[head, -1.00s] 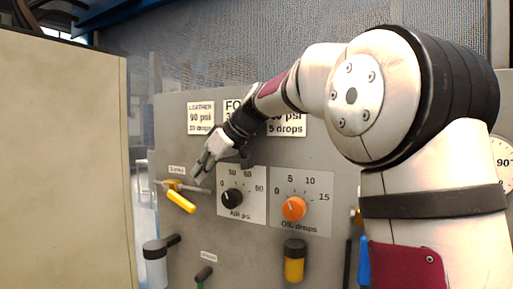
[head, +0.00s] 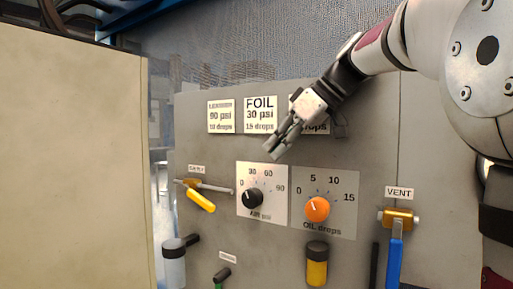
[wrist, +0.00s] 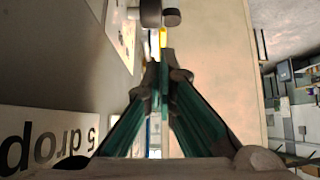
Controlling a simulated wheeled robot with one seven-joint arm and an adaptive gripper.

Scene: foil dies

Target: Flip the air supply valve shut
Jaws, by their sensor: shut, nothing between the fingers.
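The air supply valve has a yellow handle (head: 200,199) on the left of the grey panel in the head view. The handle slants down to the right, at an angle to the pipe (head: 217,189) beside it. The small label above it is too blurred to read surely. My gripper (head: 275,153) is shut and empty, up and to the right of the valve, apart from it, in front of the panel above the air dial. Its closed fingers also show in the wrist view (wrist: 164,80). A small yellow patch shows beyond the fingertips there; I cannot tell which part it is.
The air dial (head: 253,197) and orange oil dial (head: 317,208) sit right of the valve. A blue vent handle (head: 394,262) hangs farther right. Bowls (head: 317,265) stick out below. A large beige cabinet (head: 75,170) stands close on the left.

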